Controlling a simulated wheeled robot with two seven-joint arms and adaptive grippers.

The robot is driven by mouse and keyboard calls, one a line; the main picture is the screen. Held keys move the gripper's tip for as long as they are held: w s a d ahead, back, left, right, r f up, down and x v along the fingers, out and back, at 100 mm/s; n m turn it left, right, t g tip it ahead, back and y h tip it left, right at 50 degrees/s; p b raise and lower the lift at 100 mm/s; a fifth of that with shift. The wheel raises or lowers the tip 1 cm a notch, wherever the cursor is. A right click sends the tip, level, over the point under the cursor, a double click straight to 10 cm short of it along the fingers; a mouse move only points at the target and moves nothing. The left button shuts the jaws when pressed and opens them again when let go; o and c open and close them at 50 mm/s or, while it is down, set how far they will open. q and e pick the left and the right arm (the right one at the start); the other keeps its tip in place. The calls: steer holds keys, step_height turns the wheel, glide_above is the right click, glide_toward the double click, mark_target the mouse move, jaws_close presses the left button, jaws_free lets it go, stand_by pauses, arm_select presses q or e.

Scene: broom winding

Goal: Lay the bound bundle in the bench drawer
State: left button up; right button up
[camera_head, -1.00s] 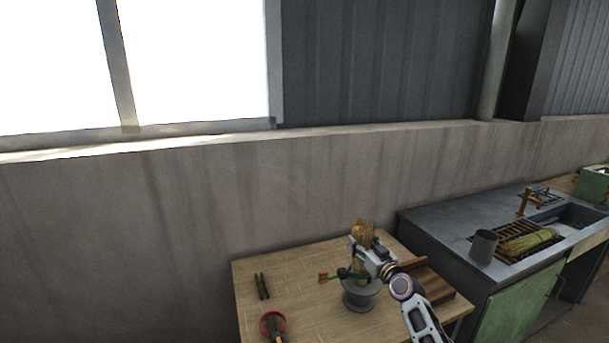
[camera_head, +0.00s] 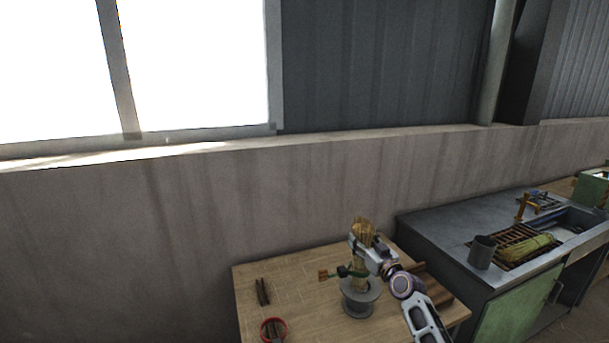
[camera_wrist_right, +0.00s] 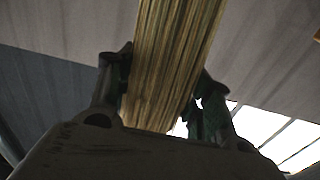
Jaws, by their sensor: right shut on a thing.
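The bundle (camera_head: 364,232) is a sheaf of straw-coloured stalks, standing upright in the head view. My right gripper (camera_head: 362,262) is shut on it. The right wrist view shows the stalks (camera_wrist_right: 168,60) between both fingers (camera_wrist_right: 160,103). The bundle's lower end is above or in a grey round flanged stand (camera_head: 361,305); I cannot tell whether they touch. The binding is not clear. A brown wooden piece (camera_head: 446,297) at the table's right, partly behind my arm, may be the drawer; its inside is hidden. My left gripper is out of view.
The wooden table (camera_head: 305,280) holds a red-rimmed bowl (camera_head: 273,331) and dark sticks (camera_head: 262,291). A small green and orange piece (camera_head: 335,273) is beside the bundle. At right, a grey sink bench (camera_head: 440,235) carries a grey cup (camera_head: 482,252) and a yellow-green bundle (camera_head: 528,248) on a rack.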

mark_target(364, 223)
steer(key=shift+r+p, duration=0.8)
steer(key=shift+r, duration=0.4)
steer(key=shift+r+p, duration=2.15)
steer(key=shift+r, duration=0.6)
steer(key=shift+c, duration=0.5)
steer(key=shift+f, duration=0.1)
